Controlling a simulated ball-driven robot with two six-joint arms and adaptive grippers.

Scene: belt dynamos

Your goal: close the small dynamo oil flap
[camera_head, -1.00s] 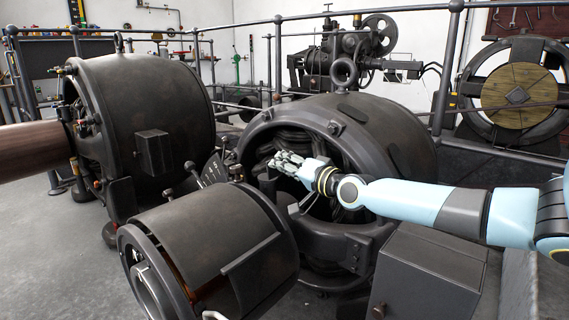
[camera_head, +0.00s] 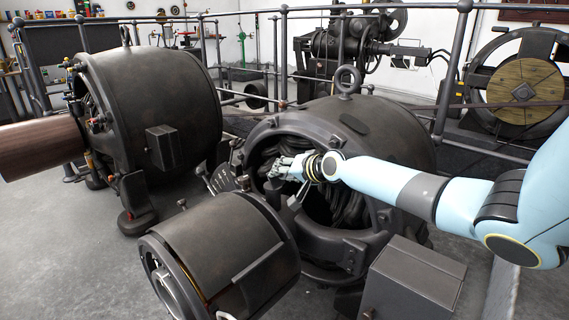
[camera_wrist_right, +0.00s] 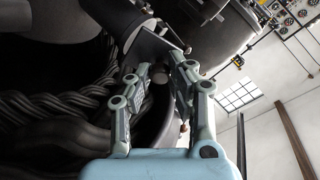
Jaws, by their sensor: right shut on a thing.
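The open-fronted dynamo (camera_head: 395,135) stands at centre, its dark coiled windings showing inside. My right gripper (camera_head: 284,168) is at the left part of its front opening. In the right wrist view, the two fingers (camera_wrist_right: 160,85) are closed around a small dark rounded piece (camera_wrist_right: 160,75), in front of a thin grey plate (camera_wrist_right: 152,48). The plate looks like the oil flap, tilted, but its hinge and how far it stands open cannot be made out. In the head view the flap is too small to tell apart. My left gripper is not in view.
A belt pulley drum (camera_head: 215,250) stands in front of the dynamo, and a grey box (camera_head: 415,275) to its right. A larger dynamo (camera_head: 150,100) stands at left. Railings (camera_head: 440,90) run behind. Clear floor (camera_head: 60,260) lies at lower left.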

